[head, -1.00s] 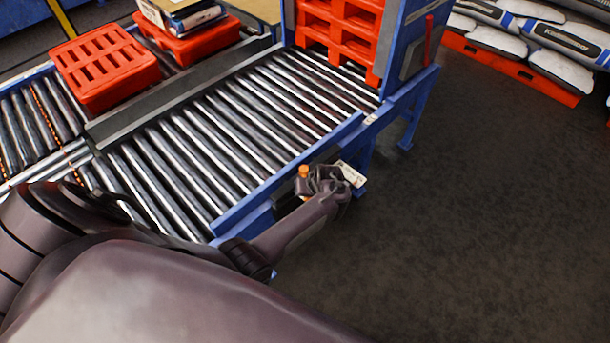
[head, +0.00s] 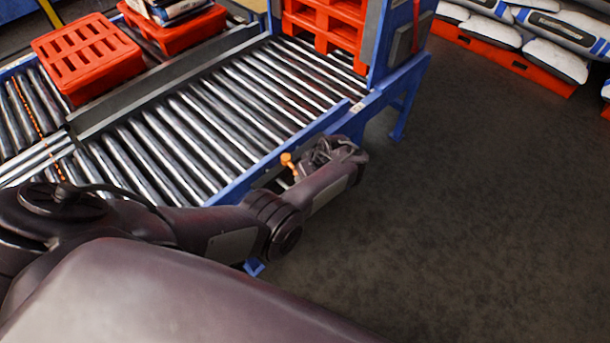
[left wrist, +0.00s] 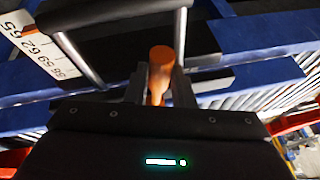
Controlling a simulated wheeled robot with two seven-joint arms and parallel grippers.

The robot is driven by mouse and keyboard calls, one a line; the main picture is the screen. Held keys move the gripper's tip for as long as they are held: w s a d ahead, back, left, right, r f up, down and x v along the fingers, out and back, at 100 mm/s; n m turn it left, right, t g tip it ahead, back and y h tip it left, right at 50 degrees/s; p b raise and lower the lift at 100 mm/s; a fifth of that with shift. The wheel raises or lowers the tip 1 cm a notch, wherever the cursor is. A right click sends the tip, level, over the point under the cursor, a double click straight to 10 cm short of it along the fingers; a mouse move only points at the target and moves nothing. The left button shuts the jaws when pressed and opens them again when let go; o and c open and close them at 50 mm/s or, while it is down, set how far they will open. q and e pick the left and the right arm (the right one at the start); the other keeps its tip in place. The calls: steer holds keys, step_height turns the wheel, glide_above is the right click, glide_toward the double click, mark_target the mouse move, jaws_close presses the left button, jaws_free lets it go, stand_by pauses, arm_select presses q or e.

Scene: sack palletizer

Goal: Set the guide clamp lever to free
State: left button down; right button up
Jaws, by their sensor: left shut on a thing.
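The guide clamp lever has an orange handle (head: 288,163) with a rounded end, at the near blue side of the roller conveyor. The orange handle also shows upright in the left wrist view (left wrist: 160,72). My left gripper (left wrist: 158,90) is shut on the orange handle, with one finger on each side of it. In the head view my left gripper (head: 300,165) is at the conveyor's side rail, partly hidden by my wrist. The lever's pivot and lower part are hidden. My right gripper is in neither view.
A roller conveyor (head: 215,110) with a blue side rail (head: 340,122) lies beside my arm. A white number scale (left wrist: 38,55) is at the left in the wrist view. The dark floor (head: 470,200) at right is clear.

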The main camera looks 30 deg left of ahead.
arm_select(q)
steer(key=c, duration=1.2)
jaws_free()
steer(key=shift+w, duration=0.1)
steer(key=shift+c, duration=0.2)
steer(key=p+v, duration=0.2)
steer(key=v, duration=0.5)
steer(key=shift+d+r, duration=0.2)
steer(key=shift+r, duration=0.15)
